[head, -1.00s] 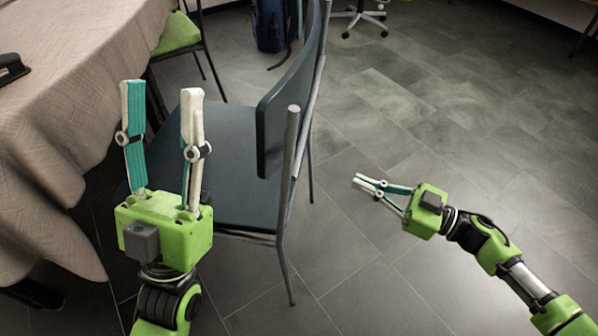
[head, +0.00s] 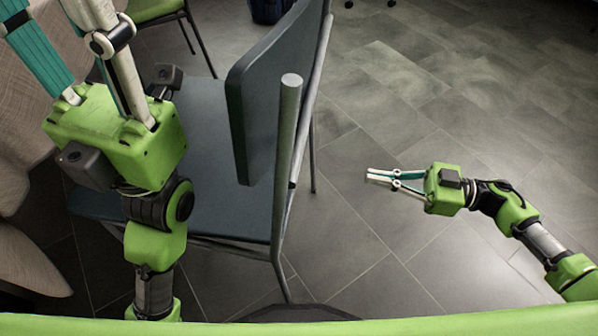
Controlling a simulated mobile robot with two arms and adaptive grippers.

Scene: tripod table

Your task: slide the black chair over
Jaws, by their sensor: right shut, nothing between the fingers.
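The black chair (head: 225,185) stands left of centre in the head view, with a dark blue-grey seat, a dark backrest (head: 272,85) and grey metal tubes. Its backrest faces right, towards the open floor. My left gripper (head: 62,35) is large in the upper left, in front of the seat's left part. Its fingers are apart and empty, and their tips run out of the picture. My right gripper (head: 370,175) is shut and empty, over the floor to the right of the backrest. A gap of floor shows between it and the chair.
A cloth-covered table (head: 30,240) is at the left edge, beside the chair. A green-seated chair (head: 150,10) and a dark blue bag (head: 270,10) are at the top. The tiled floor (head: 450,110) on the right is clear.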

